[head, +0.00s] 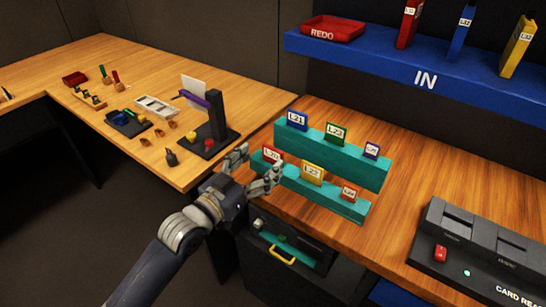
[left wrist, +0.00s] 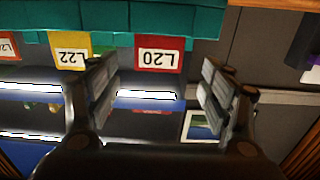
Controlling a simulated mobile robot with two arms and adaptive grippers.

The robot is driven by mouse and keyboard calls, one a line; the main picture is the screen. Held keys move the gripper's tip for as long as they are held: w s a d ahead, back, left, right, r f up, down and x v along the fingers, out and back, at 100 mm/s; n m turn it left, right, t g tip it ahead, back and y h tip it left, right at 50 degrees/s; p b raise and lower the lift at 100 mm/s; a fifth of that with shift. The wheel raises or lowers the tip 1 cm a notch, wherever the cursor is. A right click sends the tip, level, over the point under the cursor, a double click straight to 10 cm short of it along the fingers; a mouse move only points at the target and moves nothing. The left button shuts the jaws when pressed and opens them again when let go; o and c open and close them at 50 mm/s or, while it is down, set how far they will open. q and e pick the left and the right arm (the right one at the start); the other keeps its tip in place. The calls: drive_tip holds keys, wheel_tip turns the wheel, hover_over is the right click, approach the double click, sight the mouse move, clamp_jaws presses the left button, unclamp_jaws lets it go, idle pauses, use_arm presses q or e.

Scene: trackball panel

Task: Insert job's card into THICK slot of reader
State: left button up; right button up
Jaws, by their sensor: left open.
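Label cards stand in a teal two-step rack (head: 330,160): blue L21 (head: 297,121), green L23 (head: 336,134) and a purple one (head: 372,150) above; red L20 (head: 272,153), yellow L22 (head: 312,172) and a small orange one (head: 348,193) below. My left gripper (head: 262,160) is open and empty at the rack's lower left, close to L20. In the left wrist view, the red L20 card (left wrist: 160,55) shows upside down between the spread fingers, beyond them. The dark card reader (head: 480,245) is at the lower right; its slot labels are too small to read.
A blue IN shelf (head: 420,72) holds a red REDO tray (head: 332,28) and red, blue and yellow tagged items. The left table carries small tools, trays and a dark stand (head: 215,125). Bare wood lies between rack and reader.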

sight(272, 152)
use_arm(q)
drive_tip(key=p+x, duration=0.1)
drive_tip(key=x, duration=0.4)
drive_tip(key=shift+w+d, duration=0.3)
drive_tip(key=shift+d, duration=0.05)
drive_tip(key=c, duration=1.2)
